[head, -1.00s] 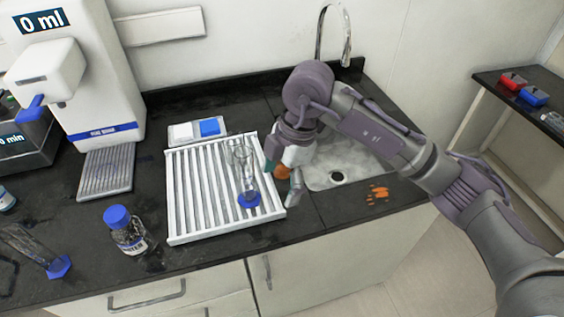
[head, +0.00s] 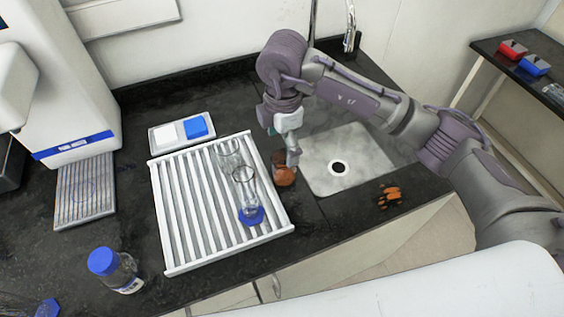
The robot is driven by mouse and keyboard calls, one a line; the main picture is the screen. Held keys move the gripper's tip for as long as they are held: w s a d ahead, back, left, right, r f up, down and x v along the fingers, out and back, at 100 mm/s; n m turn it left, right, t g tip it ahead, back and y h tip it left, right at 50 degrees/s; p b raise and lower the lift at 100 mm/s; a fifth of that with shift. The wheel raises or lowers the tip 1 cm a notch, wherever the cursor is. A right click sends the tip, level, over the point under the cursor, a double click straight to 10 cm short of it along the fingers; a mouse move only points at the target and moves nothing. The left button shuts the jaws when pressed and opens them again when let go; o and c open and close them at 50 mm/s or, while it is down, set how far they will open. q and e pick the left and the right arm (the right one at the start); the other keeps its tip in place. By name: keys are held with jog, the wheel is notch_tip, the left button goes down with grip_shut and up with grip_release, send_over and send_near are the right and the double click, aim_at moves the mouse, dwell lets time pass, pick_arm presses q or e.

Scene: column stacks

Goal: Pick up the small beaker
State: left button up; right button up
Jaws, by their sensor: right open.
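My right gripper (head: 287,153) is open and points down just right of the white slatted rack (head: 185,215). A small brown-orange vessel-like object (head: 284,177) stands on the counter directly below its fingertips, partly covered by a finger. I cannot tell whether they touch. A clear glass vessel (head: 228,153), beaker-like, stands on the rack left of the gripper. In front of it a clear cylinder with a blue base (head: 250,215) also stands on the rack. Which of these is the small beaker is not certain. My left gripper is not in view.
A sink (head: 365,165) lies right of the gripper, with orange-brown bits (head: 388,196) on the counter before it. A blue-capped bottle (head: 118,271) stands front left.

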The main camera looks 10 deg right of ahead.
aim_at(283, 157)
notch_tip(283, 157, down, 4)
jog(key=shift+s+d+p, duration=0.1)
jog(key=shift+s+p, duration=0.05)
jog(key=shift+p, duration=0.2)
jog(key=shift+f, duration=0.55)
notch_tip(283, 157, down, 4)
jog(key=shift+f+p, duration=0.15)
jog(key=shift+p, duration=1)
jog(key=shift+f, duration=0.2)
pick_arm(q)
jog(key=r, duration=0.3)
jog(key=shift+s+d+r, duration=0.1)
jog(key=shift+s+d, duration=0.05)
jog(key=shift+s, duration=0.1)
pick_arm(e)
jog(key=shift+c, duration=1.2)
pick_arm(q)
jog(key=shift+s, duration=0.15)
pick_arm(e)
jog(key=c, duration=1)
